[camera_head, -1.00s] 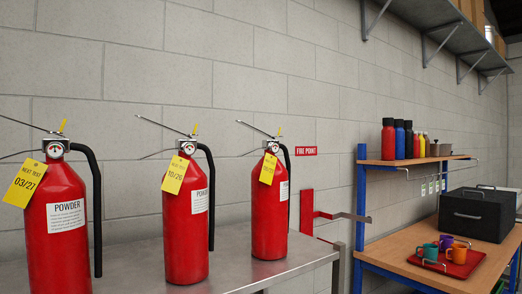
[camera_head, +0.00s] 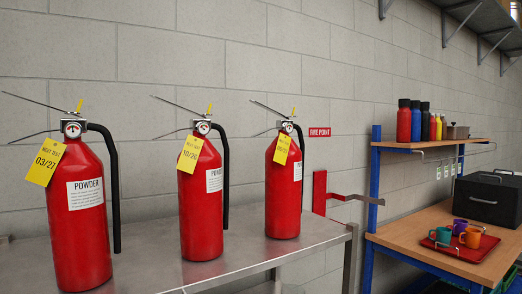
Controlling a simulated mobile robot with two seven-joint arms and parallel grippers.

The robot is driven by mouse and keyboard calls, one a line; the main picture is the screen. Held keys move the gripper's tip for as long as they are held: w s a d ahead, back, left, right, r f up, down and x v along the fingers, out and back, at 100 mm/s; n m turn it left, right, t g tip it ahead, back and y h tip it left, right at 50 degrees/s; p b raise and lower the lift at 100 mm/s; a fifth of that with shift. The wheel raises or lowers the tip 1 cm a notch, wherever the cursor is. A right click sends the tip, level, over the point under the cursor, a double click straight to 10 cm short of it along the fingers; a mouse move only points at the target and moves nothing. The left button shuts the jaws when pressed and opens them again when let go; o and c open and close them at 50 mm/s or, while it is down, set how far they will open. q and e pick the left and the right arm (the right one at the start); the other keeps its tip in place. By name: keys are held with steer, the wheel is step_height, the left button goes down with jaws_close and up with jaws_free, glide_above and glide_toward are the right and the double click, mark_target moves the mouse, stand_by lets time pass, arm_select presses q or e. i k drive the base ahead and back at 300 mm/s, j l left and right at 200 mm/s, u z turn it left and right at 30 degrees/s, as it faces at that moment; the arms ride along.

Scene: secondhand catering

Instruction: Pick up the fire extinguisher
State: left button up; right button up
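Three red fire extinguishers stand upright on a steel table (camera_head: 150,248). The left extinguisher (camera_head: 80,235) is nearest, with a "POWDER" label and a yellow tag (camera_head: 45,162) reading 03/27. The middle extinguisher (camera_head: 201,215) has a tag that seems to read 10/26. The right extinguisher (camera_head: 283,200) has a yellow tag (camera_head: 283,150) whose date is too small to read. Each has a black hose on its right side. Neither of my grippers is in view.
A red wall bracket (camera_head: 320,193) is beside a "FIRE POINT" sign (camera_head: 319,132). A wooden bench (camera_head: 408,236) on the right holds a red tray (camera_head: 487,247) with mugs and a black box (camera_head: 487,199). Bottles (camera_head: 404,122) stand on a shelf above it.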

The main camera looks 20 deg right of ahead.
mark_target(202, 220)
steer(key=u, duration=0.45)
steer(key=l+u, duration=0.15)
steer(key=u, duration=0.75)
steer(key=l+u, duration=0.15)
steer(key=u, duration=0.35)
steer(key=l+u, duration=0.35)
steer(key=k+l+u, duration=0.15)
steer(key=u, duration=0.2)
steer(key=k+l+u, duration=0.15)
steer(key=l+u, duration=0.2)
steer(key=k+l+u, duration=0.45)
steer(key=k+l, duration=0.3)
